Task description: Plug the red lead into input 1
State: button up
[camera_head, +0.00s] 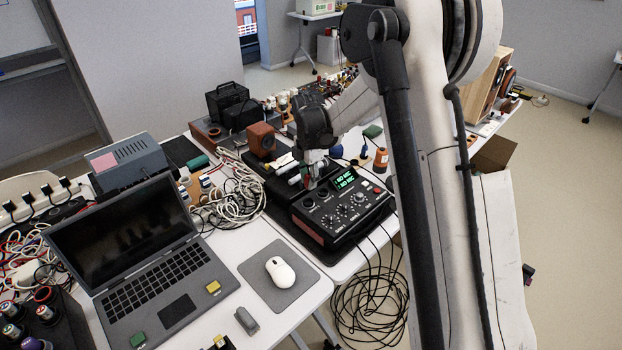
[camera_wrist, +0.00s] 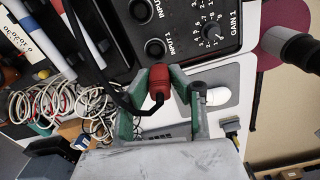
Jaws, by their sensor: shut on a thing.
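The red lead's plug (camera_wrist: 160,84) is between the green-padded fingers of my gripper (camera_wrist: 158,78), which is shut on it. Its black cable bends away to the upper left in the wrist view. The input 1 socket (camera_wrist: 155,48) is a round black hole on the black control box (camera_head: 345,215), just beyond the plug's end in the wrist view. The socket is uncovered and the plug looks apart from it; the height gap cannot be told. In the head view my gripper (camera_head: 308,173) is over the box's back left part, and the plug is mostly hidden.
A second input socket (camera_wrist: 141,10) and the gain knob (camera_wrist: 211,31) are close to input 1. Tangled white cables (camera_head: 232,195) lie left of the box. A laptop (camera_head: 135,250) and a mouse (camera_head: 281,272) on a grey pad are nearer the front.

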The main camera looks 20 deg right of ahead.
jog(key=shift+w+n+p, duration=0.3)
jog(key=shift+w+n, duration=0.15)
jog(key=shift+n, duration=0.55)
jog(key=shift+f+b, duration=0.8)
jog(key=shift+f, duration=1.6)
jog(key=shift+f+b, duration=0.8)
jog(key=shift+f, duration=0.05)
jog(key=shift+f+b, duration=0.2)
jog(key=shift+b, duration=0.1)
jog(key=o, duration=1)
